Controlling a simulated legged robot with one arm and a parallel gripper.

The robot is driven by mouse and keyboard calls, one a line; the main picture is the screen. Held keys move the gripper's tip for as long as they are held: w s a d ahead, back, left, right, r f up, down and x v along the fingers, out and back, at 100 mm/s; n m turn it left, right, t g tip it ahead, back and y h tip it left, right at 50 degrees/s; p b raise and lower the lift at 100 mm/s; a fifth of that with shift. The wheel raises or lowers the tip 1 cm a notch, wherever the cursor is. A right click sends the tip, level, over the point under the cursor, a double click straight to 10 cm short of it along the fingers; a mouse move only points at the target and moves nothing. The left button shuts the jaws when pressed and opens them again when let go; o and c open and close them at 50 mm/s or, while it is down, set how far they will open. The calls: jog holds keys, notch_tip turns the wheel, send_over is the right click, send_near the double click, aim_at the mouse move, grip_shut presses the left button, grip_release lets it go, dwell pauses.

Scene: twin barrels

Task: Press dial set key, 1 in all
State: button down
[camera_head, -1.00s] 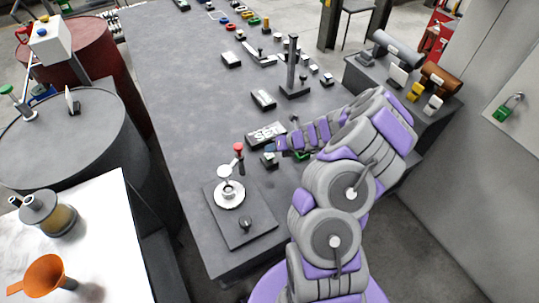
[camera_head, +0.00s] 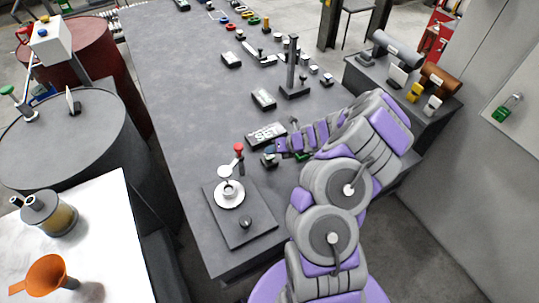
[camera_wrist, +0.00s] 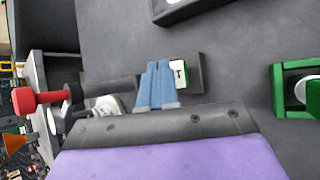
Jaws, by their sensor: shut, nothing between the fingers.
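A dark plate with white lettering that includes "SET" (camera_head: 266,135) lies on the grey bench. A small dark block (camera_head: 268,160) sits just in front of it. In the wrist view a dark block with a white and green marked face (camera_wrist: 181,72) lies right beside my fingertips; I cannot tell if this face is the dial set key. My gripper (camera_head: 275,148) is over the bench near the plate and small block. Its blue fingers (camera_wrist: 157,68) are together and empty, partly covering the dark block. Contact cannot be told.
A base plate with a round metal fitting (camera_head: 229,194), a red-knobbed lever (camera_head: 238,148) and a black knob (camera_head: 246,222) is left of my arm. A green frame (camera_wrist: 294,90) is right of my fingers. A post (camera_head: 292,68) stands farther back.

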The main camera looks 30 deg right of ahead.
aim_at(272, 155)
jog(key=shift+f, duration=0.55)
dwell(0.4)
jog(key=shift+r, duration=0.2)
jog(key=shift+r+p, duration=0.8)
jog(key=shift+p, duration=0.35)
notch_tip(272, 155, up, 5)
jog(key=p, duration=0.5)
dwell(0.5)
